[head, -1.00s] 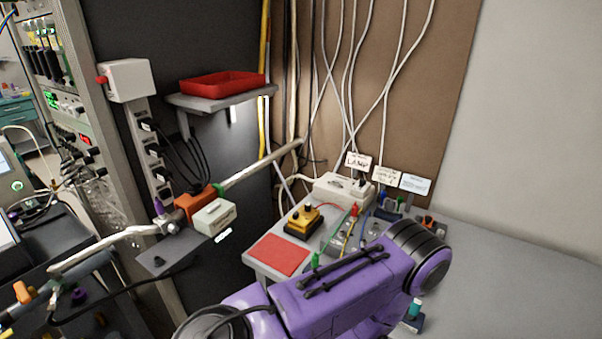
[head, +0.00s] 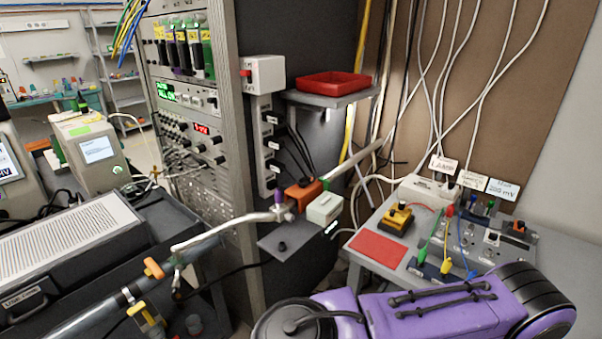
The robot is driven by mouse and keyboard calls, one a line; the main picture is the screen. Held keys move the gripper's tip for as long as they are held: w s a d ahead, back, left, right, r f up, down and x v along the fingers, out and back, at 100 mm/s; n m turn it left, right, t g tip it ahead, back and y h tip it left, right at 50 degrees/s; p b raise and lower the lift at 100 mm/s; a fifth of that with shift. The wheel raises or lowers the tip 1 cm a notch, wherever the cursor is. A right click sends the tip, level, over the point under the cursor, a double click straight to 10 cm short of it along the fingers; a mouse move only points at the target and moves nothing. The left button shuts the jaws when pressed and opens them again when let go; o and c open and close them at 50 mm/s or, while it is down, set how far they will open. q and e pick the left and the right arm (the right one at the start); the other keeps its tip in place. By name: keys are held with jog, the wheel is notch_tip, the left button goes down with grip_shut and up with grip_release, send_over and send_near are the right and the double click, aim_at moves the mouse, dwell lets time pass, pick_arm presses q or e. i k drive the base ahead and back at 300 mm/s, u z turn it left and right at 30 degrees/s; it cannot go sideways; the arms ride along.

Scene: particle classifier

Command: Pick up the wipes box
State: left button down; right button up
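I cannot make out any box that is clearly the wipes box. A small pale box with a greenish front (head: 325,208) sits beside an orange block at the end of a metal tube, above a small grey shelf, but I cannot tell what it is. A purple arm link of mine crosses the lower right. Neither of my grippers shows in the head view.
A grey bench (head: 389,262) at right carries a red mat (head: 377,247), a yellow-black device (head: 398,219) and wired modules. A red tray (head: 335,84) sits on a wall shelf. A tall instrument rack (head: 200,110) stands left of centre, with a dark instrument case (head: 70,255) at lower left.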

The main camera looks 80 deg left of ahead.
aim_at(326, 207)
jog(key=k, duration=0.3)
jog(key=u, duration=1.6)
jog(key=i, duration=0.55)
jog(key=u, duration=0.05)
